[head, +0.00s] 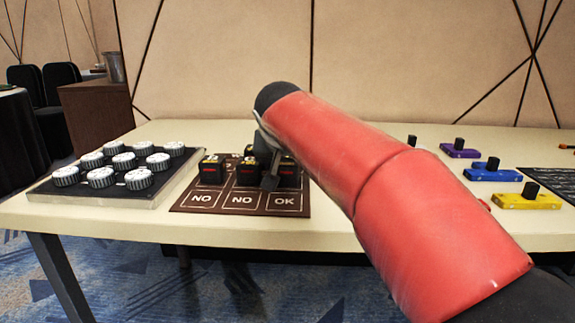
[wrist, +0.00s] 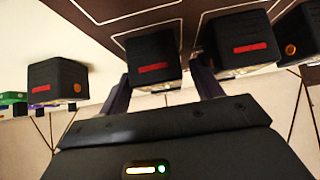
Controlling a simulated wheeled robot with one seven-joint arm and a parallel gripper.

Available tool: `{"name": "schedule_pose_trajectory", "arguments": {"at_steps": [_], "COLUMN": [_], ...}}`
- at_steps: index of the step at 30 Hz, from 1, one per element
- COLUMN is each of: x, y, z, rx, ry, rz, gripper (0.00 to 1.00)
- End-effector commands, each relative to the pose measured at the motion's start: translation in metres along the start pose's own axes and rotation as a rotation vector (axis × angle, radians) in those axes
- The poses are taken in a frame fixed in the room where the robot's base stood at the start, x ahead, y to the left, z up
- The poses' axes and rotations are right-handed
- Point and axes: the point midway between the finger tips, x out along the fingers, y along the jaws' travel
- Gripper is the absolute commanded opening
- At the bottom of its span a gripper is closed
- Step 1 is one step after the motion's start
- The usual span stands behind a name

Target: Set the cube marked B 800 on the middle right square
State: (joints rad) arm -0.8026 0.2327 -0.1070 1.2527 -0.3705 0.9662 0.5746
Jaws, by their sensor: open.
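Several black cubes with red stripes stand on or by the brown mat. In the head view one cube (head: 211,172) is at the mat's left, another (head: 247,174) near its middle, and another (head: 289,173) at the right, partly behind my gripper. No B 800 marking is readable. My gripper (head: 268,180) is low over the mat's right half and open. In the wrist view my gripper (wrist: 160,82) has its fingers apart, with a cube (wrist: 153,60) showing between them; I cannot tell whether they touch it. The middle right square is hidden by cube and gripper.
The mat's front row (head: 242,200) reads NO, NO, OK and is clear. A tray of white-topped knobs (head: 100,205) lies left. Purple (head: 460,150), blue (head: 492,172) and yellow (head: 527,201) blocks with black knobs lie right.

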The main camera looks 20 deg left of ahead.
Motion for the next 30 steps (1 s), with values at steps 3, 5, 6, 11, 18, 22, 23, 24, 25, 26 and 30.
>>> {"name": "schedule_pose_trajectory", "arguments": {"at_steps": [3, 5, 6, 11, 18, 22, 23, 24, 25, 26, 30], "x": [-0.028, -0.041, -0.050, -0.081, -0.105, -0.107, -0.107, -0.107, -0.107, -0.107, -0.107], "y": [0.000, 0.000, 0.000, 0.000, 0.000, 0.000, 0.000, 0.000, 0.000, 0.000, 0.000], "z": [-0.002, -0.001, -0.001, -0.001, 0.000, 0.000, 0.000, 0.000, 0.000, 0.000, 0.000], "rx": [0.000, 0.000, 0.000, 0.000, 0.000, 0.000, 0.000, 0.000, 0.000, 0.000, 0.000], "ry": [0.004, 0.003, 0.004, 0.003, 0.000, 0.000, 0.000, 0.000, 0.000, 0.000, 0.000], "rz": [-0.003, -0.003, -0.004, -0.002, -0.001, 0.000, 0.000, 0.000, 0.000, 0.000, 0.000], "gripper": [0.65, 0.65, 0.65, 0.65, 0.65, 0.65, 0.65, 0.65, 0.65, 0.65, 0.65]}}
